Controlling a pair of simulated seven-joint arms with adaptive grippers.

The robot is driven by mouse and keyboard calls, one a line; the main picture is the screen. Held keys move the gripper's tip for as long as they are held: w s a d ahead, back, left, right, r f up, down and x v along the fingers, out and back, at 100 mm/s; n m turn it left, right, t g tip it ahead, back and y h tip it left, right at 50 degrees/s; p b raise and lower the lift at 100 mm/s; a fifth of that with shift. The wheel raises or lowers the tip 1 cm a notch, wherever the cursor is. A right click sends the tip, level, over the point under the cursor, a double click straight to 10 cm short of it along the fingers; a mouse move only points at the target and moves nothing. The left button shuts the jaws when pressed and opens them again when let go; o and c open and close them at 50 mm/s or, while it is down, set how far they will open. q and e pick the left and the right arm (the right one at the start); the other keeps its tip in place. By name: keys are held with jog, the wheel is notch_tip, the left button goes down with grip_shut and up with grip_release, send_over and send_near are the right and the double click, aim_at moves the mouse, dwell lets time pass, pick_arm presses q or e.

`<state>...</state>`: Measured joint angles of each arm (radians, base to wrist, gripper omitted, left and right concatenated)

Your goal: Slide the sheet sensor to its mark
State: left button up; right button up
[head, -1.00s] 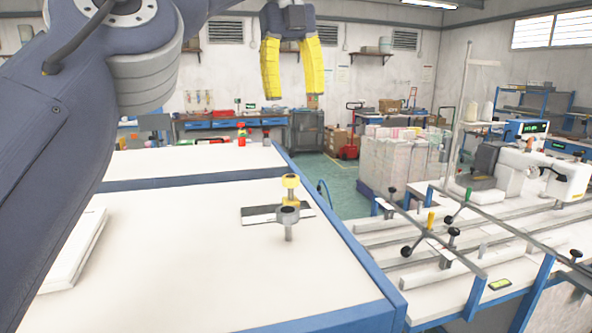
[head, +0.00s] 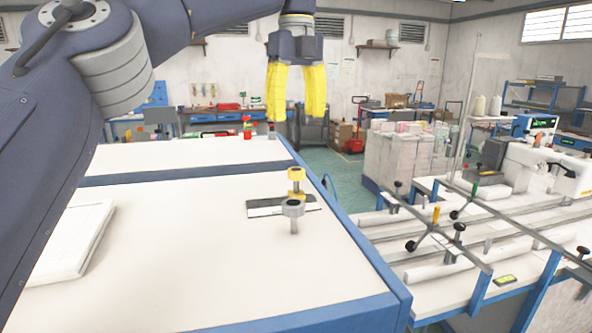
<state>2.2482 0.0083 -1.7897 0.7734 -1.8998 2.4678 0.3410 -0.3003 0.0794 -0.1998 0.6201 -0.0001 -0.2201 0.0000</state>
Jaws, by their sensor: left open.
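A small fixture stands on the white table (head: 180,255), right of its middle. I take it to be the sheet sensor. It has a yellow knob (head: 296,174) behind a grey round knob on a short post (head: 293,212). A flat dark and white strip (head: 265,207) lies under it, perhaps a scale; I cannot make out a mark on it. My left gripper (head: 296,118) has yellow fingers pointing down. It is open and empty, above and apart from the yellow knob in the picture. My right gripper is not in view.
A white flat stack (head: 70,245) lies at the table's left. A sewing machine (head: 535,160) and a bench with rails and black-knobbed levers (head: 425,240) are at the right. The table around the fixture is clear.

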aim_at(296, 169)
pick_arm(q)
notch_tip(296, 169, down, 12)
dwell(0.6)
jog(key=shift+o, duration=0.2)
grip_shut()
dwell(0.4)
